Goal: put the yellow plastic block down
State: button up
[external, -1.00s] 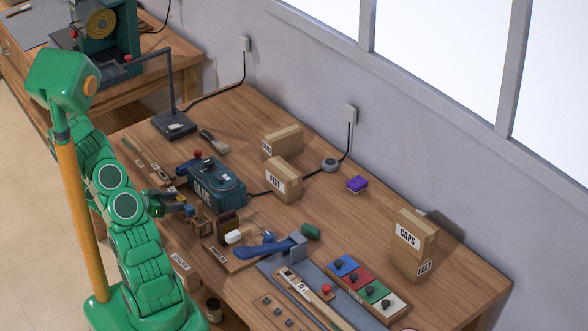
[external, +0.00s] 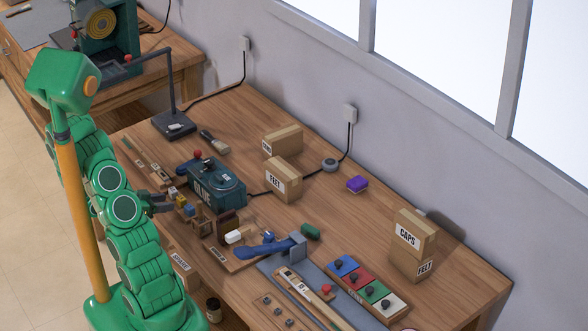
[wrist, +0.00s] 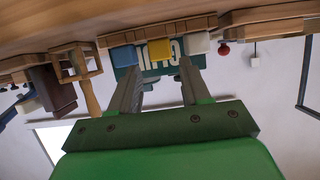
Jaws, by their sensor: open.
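The yellow plastic block (external: 181,200) sits in a row between a white block (external: 173,191) and a blue block (external: 189,210), near the front edge of the workbench. In the wrist view, which looks upside down, the yellow block (wrist: 159,50) lies between the blue block (wrist: 123,56) and the white block (wrist: 196,43), along a wooden strip (wrist: 150,31). My gripper (external: 168,204) is just off the bench-front side of the blocks. In the wrist view, its two fingers (wrist: 158,82) are spread and empty, apart from the yellow block.
A blue-handled tool (external: 265,248) lies farther right. The bench's middle, beyond the cartons (external: 284,180), has free room.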

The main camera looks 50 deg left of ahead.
notch_tip(320, 180, up, 12)
jog(key=w+a+r+g+y, duration=0.1)
jog(key=w+a+g+y, duration=0.2)
jog(key=a, duration=0.6)
jog(key=w+a+g+y, duration=0.2)
jog(key=a+g+y, duration=0.25)
jog(key=a, duration=0.45)
jog(key=g+h, duration=0.6)
jog(key=h, duration=0.2)
send_over(181, 198)
jog(key=shift+f, duration=2.25)
jog(key=shift+y, duration=0.25)
jog(key=shift+a+f, duration=0.1)
jog(key=shift+f, duration=4.5)
grip_shut()
jog(key=shift+r, duration=0.1)
